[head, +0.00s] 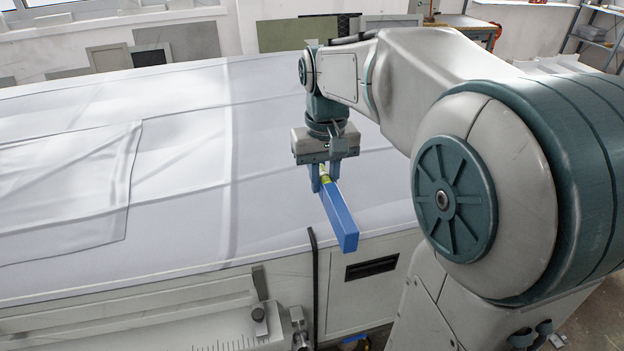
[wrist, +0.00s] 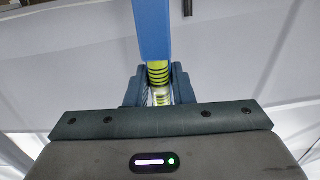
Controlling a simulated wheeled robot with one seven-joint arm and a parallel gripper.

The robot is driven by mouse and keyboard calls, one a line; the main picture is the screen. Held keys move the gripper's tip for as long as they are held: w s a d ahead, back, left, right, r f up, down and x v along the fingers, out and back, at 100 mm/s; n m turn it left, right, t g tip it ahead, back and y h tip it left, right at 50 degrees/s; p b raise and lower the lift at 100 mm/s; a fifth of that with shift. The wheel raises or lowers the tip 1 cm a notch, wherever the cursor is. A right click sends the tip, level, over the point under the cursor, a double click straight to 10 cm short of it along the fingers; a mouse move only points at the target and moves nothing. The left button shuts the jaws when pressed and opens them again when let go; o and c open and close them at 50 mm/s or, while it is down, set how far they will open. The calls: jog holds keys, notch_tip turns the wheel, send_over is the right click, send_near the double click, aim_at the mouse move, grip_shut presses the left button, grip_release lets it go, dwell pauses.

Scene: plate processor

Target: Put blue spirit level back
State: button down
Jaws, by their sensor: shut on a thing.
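The blue spirit level (head: 340,217) is a long blue bar with a yellow-green vial part near one end. My gripper (head: 322,178) is shut on it near that vial end. The bar sticks out from the fingers toward the front edge of the white-covered surface and tilts downward in the head view. In the wrist view my gripper (wrist: 160,88) has its fingers on either side of the yellow, black-striped part, and the blue spirit level (wrist: 152,30) runs up out of the picture. Whether the bar touches the surface cannot be told.
A large white-covered surface (head: 180,180) fills the left and middle, mostly clear, with a folded cloth (head: 70,190) at left. Below its front edge are a panel with a dark slot handle (head: 371,267), a black vertical rod (head: 314,280) and a metal scale rail (head: 230,335).

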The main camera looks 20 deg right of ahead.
aim_at(319, 208)
jog(key=shift+w+a+f, duration=0.2)
jog(key=shift+w+a, duration=0.05)
jog(key=shift+w, duration=0.1)
jog(key=shift+f, duration=2.05)
jog(key=shift+f, duration=0.2)
jog(key=c, duration=1.3)
grip_release()
jog(key=shift+o, duration=0.2)
jog(key=shift+r, duration=0.15)
